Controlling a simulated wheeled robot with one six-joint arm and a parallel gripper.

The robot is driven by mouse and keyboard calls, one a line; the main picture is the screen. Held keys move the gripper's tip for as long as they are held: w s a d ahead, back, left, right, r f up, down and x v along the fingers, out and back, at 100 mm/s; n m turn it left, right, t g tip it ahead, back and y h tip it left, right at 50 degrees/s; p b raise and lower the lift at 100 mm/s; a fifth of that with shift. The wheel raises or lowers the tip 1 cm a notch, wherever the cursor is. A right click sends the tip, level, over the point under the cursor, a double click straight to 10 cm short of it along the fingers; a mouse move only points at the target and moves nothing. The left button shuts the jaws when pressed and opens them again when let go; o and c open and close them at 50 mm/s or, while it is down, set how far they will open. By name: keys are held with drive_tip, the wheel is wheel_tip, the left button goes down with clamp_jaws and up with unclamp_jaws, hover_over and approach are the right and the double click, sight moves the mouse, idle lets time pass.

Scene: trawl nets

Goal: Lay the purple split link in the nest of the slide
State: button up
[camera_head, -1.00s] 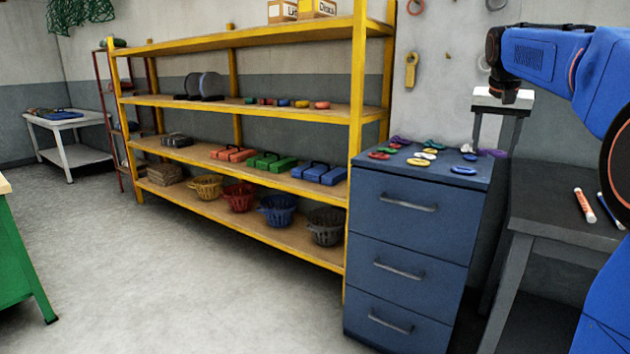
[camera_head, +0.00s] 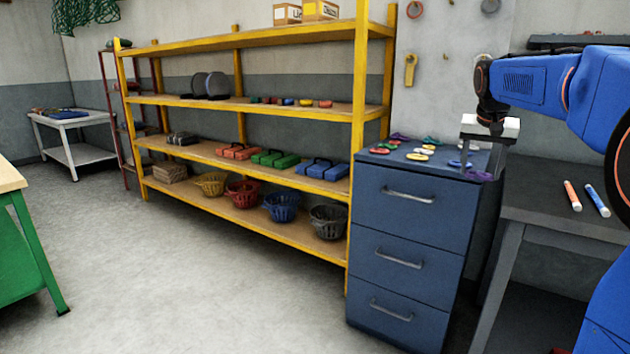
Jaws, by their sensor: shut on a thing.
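Another purple link (camera_head: 400,137) lies at the back of the cabinet top. I cannot make out the slide or its nest in this view.
Several coloured links lie on the cabinet (camera_head: 371,162) top, among them a blue one (camera_head: 459,163) near my gripper. A dark table (camera_head: 560,200) with an orange and a blue marker stands at right. Yellow shelving (camera_head: 358,120) is at left. The floor in front is clear.

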drive_tip(key=w+a+f+n+y, duration=0.15)
drive_tip(key=a+f, duration=0.35)
drive_tip(key=f, duration=1.4)
drive_tip(key=w+a+f+n, duration=0.3)
drive_tip(key=a+f, duration=0.3)
drive_tip(key=f, duration=1.4)
drive_tip(key=w+a+f+n+y, duration=0.1)
drive_tip(key=w+a+f+n, duration=0.3)
drive_tip(key=f, duration=1.5)
drive_tip(key=s+a+f+m, duration=0.1)
drive_tip(key=s+f+m, duration=0.1)
drive_tip(key=s+f, duration=0.6)
drive_tip(key=shift+f+t, duration=0.3)
drive_tip(key=shift+f, duration=0.3)
drive_tip(key=shift+w+m, duration=0.2)
drive_tip(key=shift+m, duration=0.15)
